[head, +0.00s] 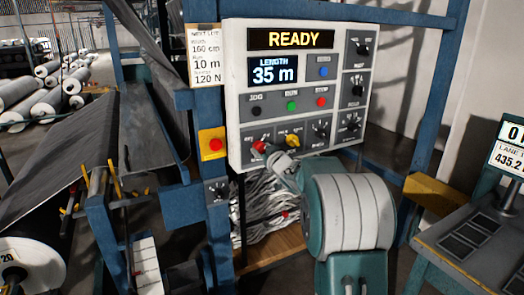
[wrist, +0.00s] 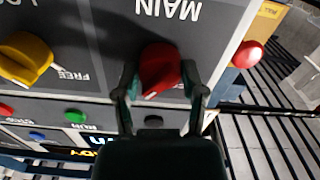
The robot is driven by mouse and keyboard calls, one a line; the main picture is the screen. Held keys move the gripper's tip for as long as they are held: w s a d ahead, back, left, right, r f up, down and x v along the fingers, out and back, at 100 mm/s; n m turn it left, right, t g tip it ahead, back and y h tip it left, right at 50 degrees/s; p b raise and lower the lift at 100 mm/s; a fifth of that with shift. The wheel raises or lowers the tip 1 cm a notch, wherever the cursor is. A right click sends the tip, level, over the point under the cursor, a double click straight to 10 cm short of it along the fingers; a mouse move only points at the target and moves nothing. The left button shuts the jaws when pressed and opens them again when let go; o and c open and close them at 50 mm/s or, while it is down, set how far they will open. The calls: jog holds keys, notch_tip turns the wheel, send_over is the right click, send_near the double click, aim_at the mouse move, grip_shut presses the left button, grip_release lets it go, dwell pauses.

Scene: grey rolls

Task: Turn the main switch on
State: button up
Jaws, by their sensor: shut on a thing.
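The main switch is a red knob (head: 258,146) at the lower left of the white control panel (head: 236,95). In the wrist view, which sees the panel upside down, the red knob (wrist: 158,66) sits by the label "MAIN". My gripper (wrist: 159,78) has one finger on each side of the knob and is shut on it. In the head view my gripper (head: 270,154) reaches the panel's lower left, and my arm hides part of the knob's surroundings. The panel's top display (head: 290,39) reads "READY" and the length display (head: 272,70) reads "35 m".
A yellow knob (head: 293,140) is close to the right of the main switch, and it also shows in the wrist view (wrist: 25,58). A red button on a yellow box (head: 214,145) is to the left. Blue frame posts flank the panel.

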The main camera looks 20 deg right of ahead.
jog(key=shift+f+m, duration=0.35)
jog(key=shift+m, duration=0.65)
jog(key=o, duration=1.2)
jog(key=shift+w, duration=0.1)
jog(key=shift+c, duration=0.2)
jog(key=shift+r, duration=0.1)
jog(key=shift+r, duration=0.1)
jog(key=shift+s, duration=0.25)
jog(key=s, duration=1.1)
jog(key=shift+s+d, duration=0.2)
jog(key=shift+s, duration=0.05)
